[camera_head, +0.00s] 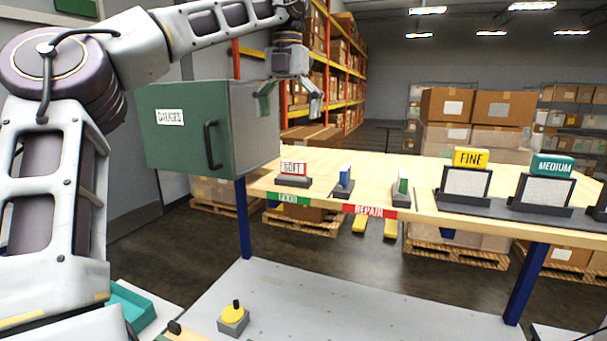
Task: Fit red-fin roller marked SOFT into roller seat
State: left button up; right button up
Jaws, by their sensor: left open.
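The red-fin roller marked SOFT (293,168) stands in a dark holder on the wooden table, at the table's left end. Its white label has a red border. My left gripper (290,103) is open and empty, fingers pointing down, in front of the right side of a green cabinet. In the picture it is above the SOFT roller and clear of it. I cannot make out which thing is the roller seat. My right gripper is not in view.
The green cabinet marked GAUGES (188,150) has a handle. A blue-fin piece (345,172) and a green-fin piece (403,182) stand in dark holders. FINE (471,157) and MEDIUM (553,166) panels stand right. A yellow button (233,314) and teal tray (138,306) are nearer.

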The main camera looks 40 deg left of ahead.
pick_arm(q)
jog(key=shift+w+f, duration=0.45)
jog(key=shift+f, duration=0.35)
notch_tip(320, 180, down, 2)
jog(key=shift+s+f, duration=0.1)
jog(key=shift+s, duration=0.05)
send_over(293, 176)
jog(key=a, duration=0.1)
jog(key=shift+w+f, duration=0.2)
jog(key=shift+f, duration=1)
jog(key=shift+w+f, duration=0.15)
jog(key=shift+f, duration=1.05)
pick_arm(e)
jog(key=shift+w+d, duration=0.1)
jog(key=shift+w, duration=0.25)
pick_arm(q)
jog(key=shift+d+f+p, duration=0.2)
jog(key=shift+f+p, duration=0.2)
jog(key=shift+f, duration=0.65)
jog(key=shift+f+p, duration=0.3)
jog(key=shift+f, duration=1.25)
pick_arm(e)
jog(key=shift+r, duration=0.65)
